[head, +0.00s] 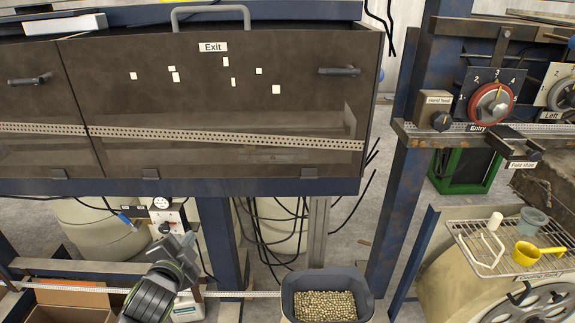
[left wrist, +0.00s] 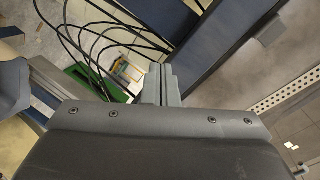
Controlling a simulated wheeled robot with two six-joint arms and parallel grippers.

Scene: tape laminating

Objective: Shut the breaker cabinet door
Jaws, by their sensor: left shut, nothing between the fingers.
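I cannot make out a cabinet marked as a breaker cabinet in either view. A small pale box (head: 168,216) with a dark knob and a small label stands below the big machine in the head view; I cannot tell whether it is the breaker cabinet. My left gripper (head: 176,248) is just below this box in the picture, shut and empty. In the left wrist view its closed grey fingers (left wrist: 160,84) point away over the dark gripper body, with cables beyond them. My right gripper is not in view.
Dark see-through doors marked Exit (head: 225,100) are closed across the machine above. A grey bin of pellets (head: 287,306) stands at the bottom centre. A blue post (head: 385,190) and a wire rack (head: 470,240) are at right. An open cardboard box (head: 70,301) is at lower left.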

